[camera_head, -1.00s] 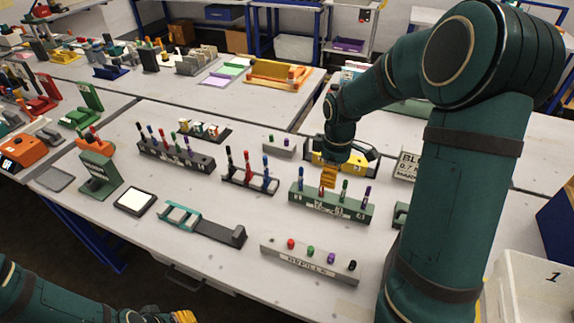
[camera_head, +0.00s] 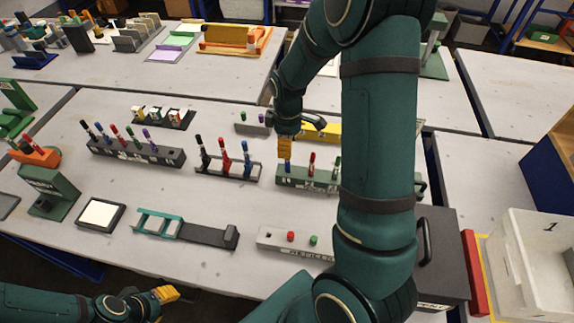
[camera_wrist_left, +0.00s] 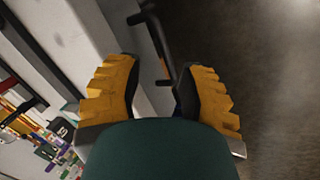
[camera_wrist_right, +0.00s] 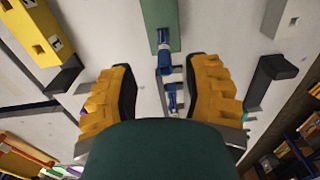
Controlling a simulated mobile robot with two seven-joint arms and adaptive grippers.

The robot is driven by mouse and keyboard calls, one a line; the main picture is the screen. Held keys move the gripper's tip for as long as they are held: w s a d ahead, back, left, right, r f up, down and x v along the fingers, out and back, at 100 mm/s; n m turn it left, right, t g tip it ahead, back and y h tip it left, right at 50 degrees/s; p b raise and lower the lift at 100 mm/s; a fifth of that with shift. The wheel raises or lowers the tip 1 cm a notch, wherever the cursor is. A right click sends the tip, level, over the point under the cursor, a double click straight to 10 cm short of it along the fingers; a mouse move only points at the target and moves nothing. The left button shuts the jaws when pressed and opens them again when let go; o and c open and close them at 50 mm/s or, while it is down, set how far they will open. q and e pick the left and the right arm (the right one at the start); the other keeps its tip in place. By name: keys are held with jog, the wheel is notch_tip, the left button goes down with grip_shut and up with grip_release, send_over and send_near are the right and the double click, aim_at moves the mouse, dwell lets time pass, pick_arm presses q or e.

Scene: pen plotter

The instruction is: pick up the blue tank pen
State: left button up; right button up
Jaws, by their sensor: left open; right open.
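A blue pen (camera_head: 287,166) stands upright at the left end of the green rack (camera_head: 322,181). It also shows end-on in the right wrist view (camera_wrist_right: 163,50). My right gripper (camera_head: 284,148) is over this end of the rack, open, close above the pen; I cannot tell whether they touch. In the right wrist view, the pen lies beyond and between the spread fingers (camera_wrist_right: 165,85). Another blue pen (camera_head: 246,155) stands in the dark rack to the left. My left gripper (camera_head: 166,294) is open and empty at the table's front edge; its spread fingers show in the left wrist view (camera_wrist_left: 160,85).
A red pen (camera_head: 311,162) stands beside the blue one in the green rack. The yellow block (camera_head: 325,131) is behind it. A grey refill block (camera_head: 280,240) is in front. A white bin (camera_head: 535,265) stands at right. My right arm hides part of the table.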

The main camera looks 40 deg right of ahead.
aim_at(288, 165)
jog(key=shift+s+a+f+b, duration=0.1)
jog(key=shift+f+b, duration=0.2)
jog(key=shift+f, duration=1.25)
jog(key=shift+s+a+f+b, duration=0.1)
jog(key=shift+f+b, duration=0.15)
jog(key=shift+f, duration=1.3)
grip_shut()
